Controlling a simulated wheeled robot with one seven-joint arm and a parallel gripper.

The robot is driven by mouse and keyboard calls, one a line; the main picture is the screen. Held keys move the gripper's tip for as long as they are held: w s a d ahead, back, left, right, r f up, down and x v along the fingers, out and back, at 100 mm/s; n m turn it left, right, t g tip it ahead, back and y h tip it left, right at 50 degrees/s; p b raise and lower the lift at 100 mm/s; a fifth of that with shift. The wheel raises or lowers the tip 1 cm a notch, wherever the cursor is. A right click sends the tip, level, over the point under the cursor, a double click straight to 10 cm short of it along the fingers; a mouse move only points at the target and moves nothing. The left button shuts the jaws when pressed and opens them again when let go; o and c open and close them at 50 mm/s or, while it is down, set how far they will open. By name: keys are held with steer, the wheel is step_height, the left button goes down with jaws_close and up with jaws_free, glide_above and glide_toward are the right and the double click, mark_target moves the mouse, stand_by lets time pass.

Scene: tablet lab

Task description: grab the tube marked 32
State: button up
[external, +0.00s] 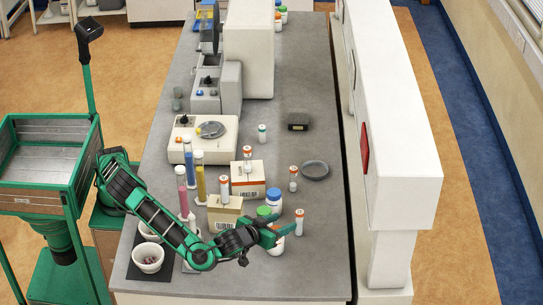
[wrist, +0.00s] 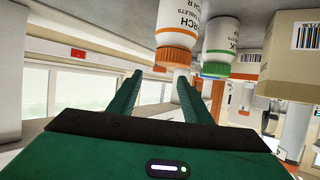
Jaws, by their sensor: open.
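Several slim white tubes with orange caps stand on the grey bench in the external view: one at the front right (external: 299,222), one farther back (external: 293,178), and two on the cartons, on the rear carton (external: 247,155) and on the front carton (external: 224,188). Their numbers are too small to read, so I cannot tell which is marked 32. My gripper (external: 284,231) is low over the front of the bench, its fingers close to the front-right tube. In the wrist view my gripper (wrist: 155,84) is open, and I see no tube between its fingers.
In the wrist view, an orange-capped bottle (wrist: 175,45) and a green-capped bottle (wrist: 219,45) are close beyond the fingers, near a carton (wrist: 292,58). Coloured cylinders (external: 187,160) and white bowls (external: 148,258) stand left. The bench's right side is mostly clear.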

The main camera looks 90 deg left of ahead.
mark_target(297, 217)
steer(key=shift+x, duration=4.15)
steer(key=c, duration=1.1)
